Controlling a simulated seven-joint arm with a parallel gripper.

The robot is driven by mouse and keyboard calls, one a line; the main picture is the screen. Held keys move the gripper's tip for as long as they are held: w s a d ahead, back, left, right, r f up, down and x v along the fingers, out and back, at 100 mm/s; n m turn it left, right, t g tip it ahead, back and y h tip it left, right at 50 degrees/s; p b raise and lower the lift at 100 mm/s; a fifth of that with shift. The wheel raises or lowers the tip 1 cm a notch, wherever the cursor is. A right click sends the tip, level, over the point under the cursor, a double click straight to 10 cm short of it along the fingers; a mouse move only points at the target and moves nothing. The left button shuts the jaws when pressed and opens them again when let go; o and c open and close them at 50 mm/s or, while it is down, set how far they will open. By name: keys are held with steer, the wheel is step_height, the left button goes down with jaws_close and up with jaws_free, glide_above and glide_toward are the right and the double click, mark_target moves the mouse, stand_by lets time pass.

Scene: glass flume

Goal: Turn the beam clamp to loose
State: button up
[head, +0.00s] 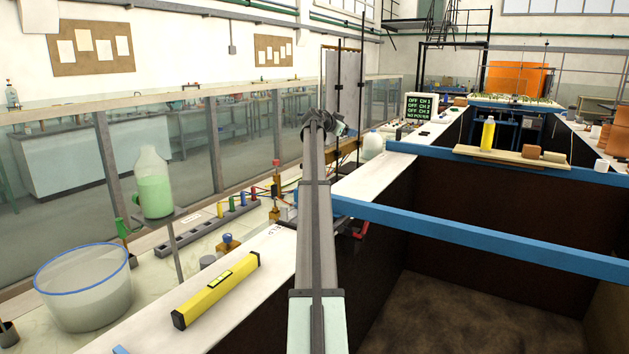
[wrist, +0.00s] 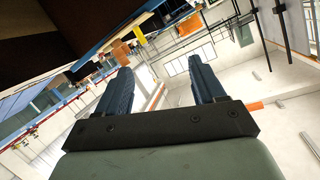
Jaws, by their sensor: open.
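My gripper (wrist: 160,63) is open in the wrist view, with two dark blue fingers spread apart and nothing between them. In the head view my arm reaches forward, and its far end is raised above the flume's left wall. A blue beam (head: 470,235) crosses the flume, and its left end is behind my arm. A small red and dark part (head: 362,222) shows beside that end; I cannot tell whether it is the beam clamp or how it is set. The wrist view tilts toward the wall and ceiling and shows no clear clamp.
A yellow level (head: 216,290) lies on the left wall's top. A bucket (head: 84,288) and a green-filled bottle (head: 154,185) stand left. A second blue beam (head: 420,150) and a board with a yellow bottle (head: 487,133) lie farther back. The flume is open at right.

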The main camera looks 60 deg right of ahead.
steer(key=w+f+n+t+y, duration=0.2)
steer(key=w+f+n+y, duration=0.1)
steer(key=w+n+y, duration=0.45)
steer(key=a+f+n+y, duration=0.3)
steer(key=a+n+y, duration=0.4)
steer(key=a+n, duration=0.4)
steer(key=shift+n, duration=0.25)
steer(key=f, duration=0.4)
steer(key=d+f, duration=0.1)
steer(key=f, duration=0.8)
steer(key=shift+w+d+f, duration=0.25)
steer(key=shift+w+f, duration=0.1)
steer(key=shift+w, duration=0.05)
steer(key=c, duration=1.1)
